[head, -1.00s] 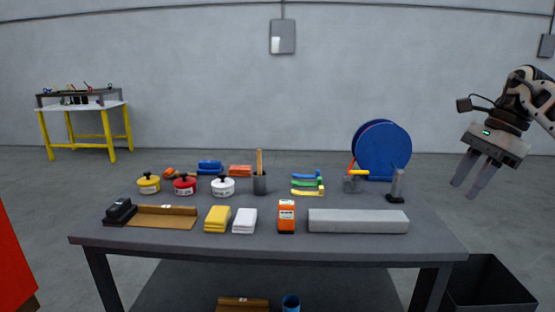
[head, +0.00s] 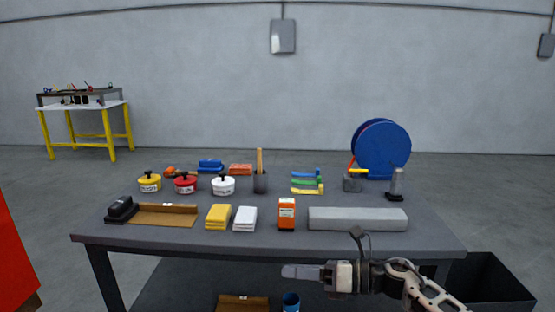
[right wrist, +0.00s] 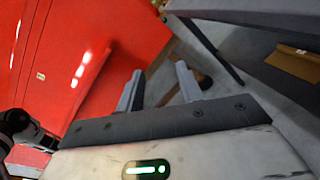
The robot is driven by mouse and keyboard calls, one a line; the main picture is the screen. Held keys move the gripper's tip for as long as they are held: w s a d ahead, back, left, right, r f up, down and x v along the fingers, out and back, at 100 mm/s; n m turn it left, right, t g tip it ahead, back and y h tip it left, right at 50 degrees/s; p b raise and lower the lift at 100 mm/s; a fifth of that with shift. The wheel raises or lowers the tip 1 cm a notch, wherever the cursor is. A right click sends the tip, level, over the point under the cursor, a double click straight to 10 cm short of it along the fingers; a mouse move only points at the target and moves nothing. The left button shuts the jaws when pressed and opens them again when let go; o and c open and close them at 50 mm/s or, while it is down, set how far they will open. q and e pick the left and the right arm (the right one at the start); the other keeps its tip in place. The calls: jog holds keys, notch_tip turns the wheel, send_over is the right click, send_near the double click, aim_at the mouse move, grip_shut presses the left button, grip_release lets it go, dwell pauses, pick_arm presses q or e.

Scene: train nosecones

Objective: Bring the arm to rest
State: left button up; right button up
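My right gripper (head: 287,271) is in front of the table's near edge, below the tabletop level in the head view, pointing left. In the right wrist view its two fingers (right wrist: 158,84) stand apart with nothing between them. My right arm comes in from the lower right of the head view. My left gripper does not show in the head view. A dark jointed part at the left edge of the right wrist view cannot be made out for sure.
The grey table (head: 270,241) carries pots, cloths, an orange box (head: 286,213), a long grey block (head: 357,219) and a blue reel (head: 382,150). A black bin (head: 487,283) stands at the right. A red cabinet (head: 15,255) stands at the left, also large in the right wrist view (right wrist: 85,50).

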jog(key=s+d+f+n+t+h, duration=0.3)
jog(key=s+d+f+n+h, duration=0.2)
jog(key=s+f+n, duration=0.4)
jog(key=s+d+f+n+t+h, duration=0.3)
jog(key=s+d+f+n+h, duration=0.2)
jog(key=s+n, duration=1.2)
notch_tip(320, 180, down, 5)
jog(key=n+h, duration=0.3)
jog(key=n, duration=0.1)
jog(key=shift+d+t+h, duration=0.15)
jog(key=shift+t+h, duration=0.15)
